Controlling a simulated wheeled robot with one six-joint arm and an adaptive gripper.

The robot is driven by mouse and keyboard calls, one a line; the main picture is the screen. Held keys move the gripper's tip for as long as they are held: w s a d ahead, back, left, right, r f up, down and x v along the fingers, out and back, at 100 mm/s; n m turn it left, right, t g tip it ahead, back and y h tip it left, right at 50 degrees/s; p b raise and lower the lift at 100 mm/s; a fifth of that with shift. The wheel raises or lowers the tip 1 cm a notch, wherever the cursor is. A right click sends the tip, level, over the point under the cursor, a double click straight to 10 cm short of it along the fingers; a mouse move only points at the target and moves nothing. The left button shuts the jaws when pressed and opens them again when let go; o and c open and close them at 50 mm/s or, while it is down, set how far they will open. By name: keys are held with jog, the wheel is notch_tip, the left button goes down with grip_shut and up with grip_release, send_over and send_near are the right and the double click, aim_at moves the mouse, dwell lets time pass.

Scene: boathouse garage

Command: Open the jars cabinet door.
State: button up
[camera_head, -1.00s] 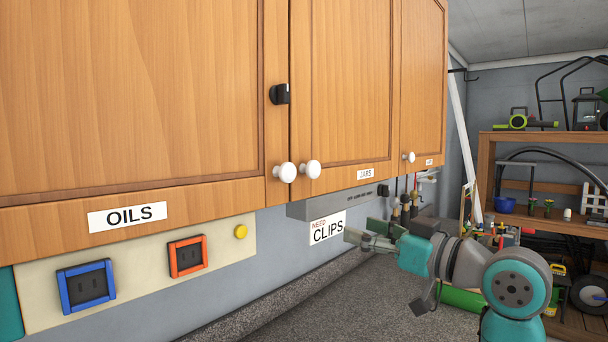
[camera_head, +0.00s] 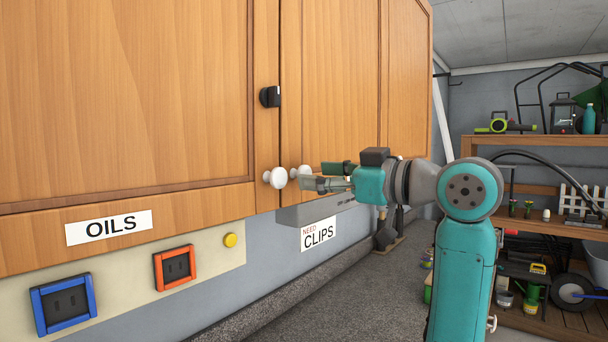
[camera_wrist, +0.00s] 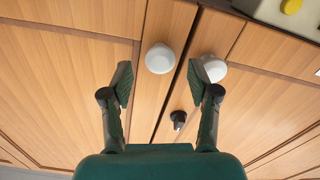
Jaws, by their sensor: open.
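The jars cabinet door (camera_head: 330,85) is wooden and shut, right of the oils door (camera_head: 120,100) in the head view. Its white round knob (camera_head: 299,171) is at its lower left corner, partly covered by my gripper (camera_head: 318,176). My gripper is open and empty. In the wrist view, which looks upside down, the jars knob (camera_wrist: 160,57) lies between the lines of my fingers (camera_wrist: 170,82), ahead of them; contact cannot be told. The oils knob (camera_wrist: 213,68) is close by the right finger, partly behind it. The JARS label is hidden by my arm.
A black latch (camera_head: 270,96) sits beside the seam between the doors, above the knobs. Below hang a grey box (camera_head: 300,215) and a CLIPS sign (camera_head: 314,233). The counter (camera_head: 330,290) below is mostly clear. Shelves with garden things (camera_head: 545,140) stand at the right.

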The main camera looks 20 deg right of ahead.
jog(key=shift+x, duration=2)
grip_shut()
